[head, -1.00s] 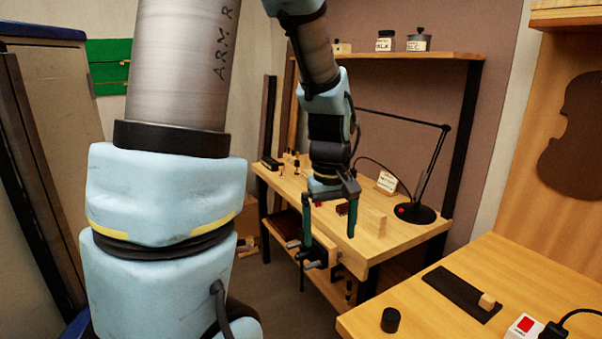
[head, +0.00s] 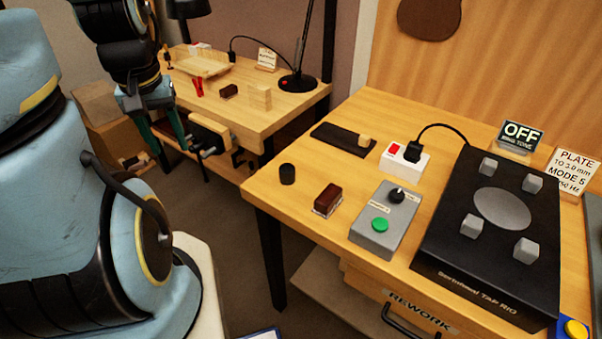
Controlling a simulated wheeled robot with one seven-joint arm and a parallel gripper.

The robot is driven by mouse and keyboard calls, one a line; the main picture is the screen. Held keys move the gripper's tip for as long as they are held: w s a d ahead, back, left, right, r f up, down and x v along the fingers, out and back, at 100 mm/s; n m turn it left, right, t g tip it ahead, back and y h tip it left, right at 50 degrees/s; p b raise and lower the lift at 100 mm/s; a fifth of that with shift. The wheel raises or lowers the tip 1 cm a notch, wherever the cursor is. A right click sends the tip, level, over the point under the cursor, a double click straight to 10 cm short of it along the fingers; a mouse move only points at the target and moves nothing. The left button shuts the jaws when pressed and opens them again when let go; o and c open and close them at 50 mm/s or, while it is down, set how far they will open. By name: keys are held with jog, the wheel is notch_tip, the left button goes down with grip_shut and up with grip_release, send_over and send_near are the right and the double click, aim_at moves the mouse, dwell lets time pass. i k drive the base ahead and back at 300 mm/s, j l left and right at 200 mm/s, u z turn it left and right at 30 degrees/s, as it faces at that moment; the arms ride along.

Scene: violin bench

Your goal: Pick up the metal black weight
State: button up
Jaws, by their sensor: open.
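The metal black weight is a small dark cylinder (head: 287,174) standing upright near the left edge of the front table, in the head view. My gripper (head: 170,151) hangs pointing down at the left, in front of the back workbench. Its two teal fingers are apart with nothing seen between them. It is well to the left of the black cylinder and not touching it.
On the front table (head: 330,245) are a brown block (head: 327,199), a grey box with a green button (head: 382,220), a black strip (head: 343,139), a power switch (head: 404,160) and a large black tap rig (head: 490,230). The back workbench (head: 290,108) holds a lamp (head: 298,84).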

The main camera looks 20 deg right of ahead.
aim_at(287, 171)
jog(key=i+z, duration=0.1)
jog(key=z, duration=0.3)
jog(key=i+j+z, duration=0.1)
jog(key=z, duration=0.25)
jog(key=j+z, duration=0.15)
jog(key=z, duration=0.25)
jog(key=i+j+z, duration=0.1)
jog(key=z, duration=0.25)
jog(key=i+j+z, duration=0.3)
jog(key=j, duration=0.75)
jog(key=j+z, duration=0.3)
jog(key=j, duration=0.75)
